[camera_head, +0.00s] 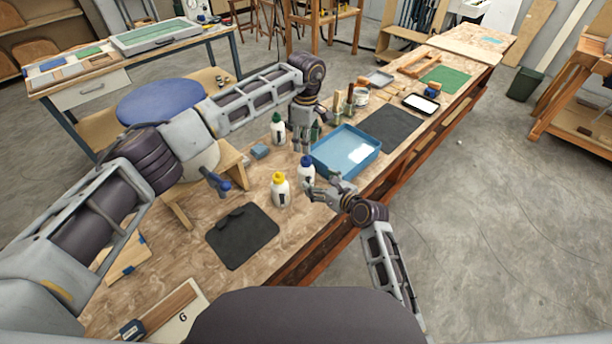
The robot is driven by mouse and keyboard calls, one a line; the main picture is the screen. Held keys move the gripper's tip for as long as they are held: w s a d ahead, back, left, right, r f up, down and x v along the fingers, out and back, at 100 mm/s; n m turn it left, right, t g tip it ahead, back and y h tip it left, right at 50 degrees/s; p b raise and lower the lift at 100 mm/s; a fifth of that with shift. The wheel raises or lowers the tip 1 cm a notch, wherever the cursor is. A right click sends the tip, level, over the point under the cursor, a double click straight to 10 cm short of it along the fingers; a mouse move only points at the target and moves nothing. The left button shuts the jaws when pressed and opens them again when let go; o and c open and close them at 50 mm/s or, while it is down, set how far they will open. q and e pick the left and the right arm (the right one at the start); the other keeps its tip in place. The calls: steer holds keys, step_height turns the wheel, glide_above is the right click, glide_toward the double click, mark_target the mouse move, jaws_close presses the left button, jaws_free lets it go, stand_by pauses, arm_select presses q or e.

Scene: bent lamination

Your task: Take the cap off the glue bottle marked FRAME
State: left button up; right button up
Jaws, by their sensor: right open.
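Three white bottles stand upright on the workbench: a yellow-capped bottle (279,192), a blue-capped bottle (306,174) and a green-capped bottle (278,131). Each cap is on its bottle. Their labels are too small to read, so I cannot tell which is marked FRAME. My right gripper (309,190) is open and empty, close beside the lower part of the blue-capped bottle; I cannot tell whether it touches it. My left gripper (301,148) points down behind the blue-capped bottle, right of the green-capped one; its finger gap is unclear.
A blue tray (326,166) with a white patch lies right of the bottles. A black mat (243,236) lies at the near left, with a blue-handled clamp (218,183) behind it. Brushes and a can (361,96) stand farther back. The bench's right edge is near my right arm.

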mark_target(306, 174)
steer(key=shift+x, duration=4.6)
steer(key=shift+r, duration=0.1)
